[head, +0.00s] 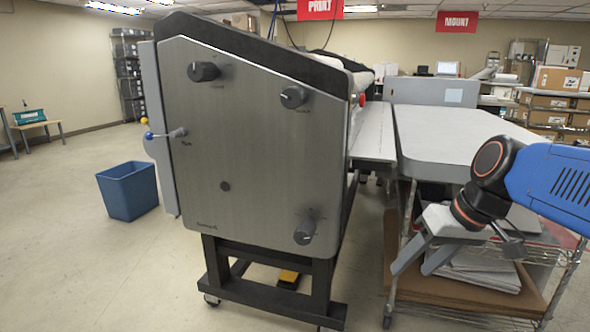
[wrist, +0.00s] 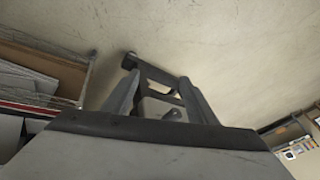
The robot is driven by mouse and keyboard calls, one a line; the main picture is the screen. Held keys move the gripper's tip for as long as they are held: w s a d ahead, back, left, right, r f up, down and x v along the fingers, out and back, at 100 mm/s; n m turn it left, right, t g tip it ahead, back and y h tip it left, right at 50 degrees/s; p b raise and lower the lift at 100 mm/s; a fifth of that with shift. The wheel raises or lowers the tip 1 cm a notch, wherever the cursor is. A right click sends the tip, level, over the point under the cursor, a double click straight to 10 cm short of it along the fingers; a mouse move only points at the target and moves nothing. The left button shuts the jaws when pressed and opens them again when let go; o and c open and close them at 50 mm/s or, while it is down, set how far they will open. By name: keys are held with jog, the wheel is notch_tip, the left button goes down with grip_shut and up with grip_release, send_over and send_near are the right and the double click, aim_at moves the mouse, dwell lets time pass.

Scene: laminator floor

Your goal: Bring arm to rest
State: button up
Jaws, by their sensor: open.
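My arm, blue with black and orange-ringed joints, comes in from the right edge of the head view. My gripper (head: 411,268) points down and to the left, with its two grey fingers apart and nothing between them. It hangs in front of the wire cart at the right of the laminator. In the wrist view my gripper (wrist: 158,90) also shows with its fingers spread. The dark legs of a stand (wrist: 155,75) show beyond and between the fingers, over bare floor.
The grey laminator (head: 260,140) with several black knobs stands left of my gripper on a wheeled black stand (head: 268,277). A wire cart (head: 400,290) with papers and cardboard is close behind my gripper. A blue bin (head: 128,192) stands at the left. The floor (head: 90,260) at front left is clear.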

jog(key=s+d+f+m+t+h, duration=0.1)
jog(key=s+d+f+h, duration=0.2)
jog(key=s+f, duration=0.7)
jog(key=shift+s+d+m+h, duration=0.3)
jog(key=shift+d+m, duration=0.1)
jog(key=shift+d, duration=0.3)
jog(key=shift+o, duration=0.6)
dwell(1.2)
